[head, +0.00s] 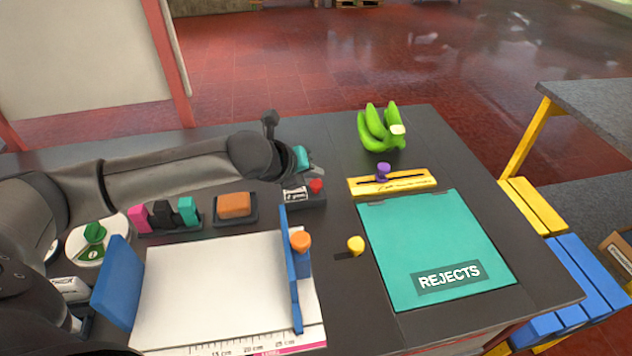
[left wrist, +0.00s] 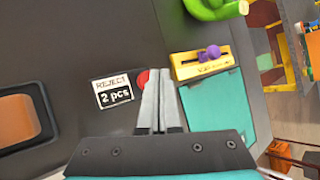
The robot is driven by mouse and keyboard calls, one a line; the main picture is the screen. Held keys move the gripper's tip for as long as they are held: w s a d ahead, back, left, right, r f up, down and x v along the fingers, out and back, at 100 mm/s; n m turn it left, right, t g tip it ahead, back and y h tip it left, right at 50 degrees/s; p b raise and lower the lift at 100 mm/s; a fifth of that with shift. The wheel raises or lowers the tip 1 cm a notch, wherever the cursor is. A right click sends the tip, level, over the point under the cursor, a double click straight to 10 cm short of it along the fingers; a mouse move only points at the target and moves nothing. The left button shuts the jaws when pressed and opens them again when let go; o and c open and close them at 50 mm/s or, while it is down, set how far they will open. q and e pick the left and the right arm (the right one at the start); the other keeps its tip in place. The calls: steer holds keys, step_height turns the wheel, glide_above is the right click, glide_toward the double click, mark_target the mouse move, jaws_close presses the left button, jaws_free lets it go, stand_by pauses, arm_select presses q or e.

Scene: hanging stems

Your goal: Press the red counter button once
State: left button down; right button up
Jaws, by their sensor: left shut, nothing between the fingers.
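The red counter button (head: 316,186) sits on the right end of a small dark counter box (head: 297,197) behind the white board. In the left wrist view the shut fingers (left wrist: 160,85) lie just right of the button. I cannot tell whether they touch it. My right gripper is not in view.
A yellow slider bar with a purple knob (head: 383,172), green bananas (head: 382,128) and a teal REJECTS mat (head: 430,235) lie to the right. A blue fence with an orange knob (head: 300,241) stands in front. An orange block (head: 234,204) sits to the left.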

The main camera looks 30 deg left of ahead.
mark_target(313, 187)
arm_select(q)
steer(key=shift+f, duration=0.1)
stand_by(0.7)
steer(key=shift+f, duration=0.3)
steer(key=shift+f, duration=0.65)
stand_by(0.9)
steer(key=shift+r, duration=0.1)
steer(key=shift+r+p, duration=0.9)
steer(key=shift+p, duration=0.5)
steer(key=shift+r, duration=0.1)
step_height(313, 187, up, 5)
steer(key=p, duration=0.6)
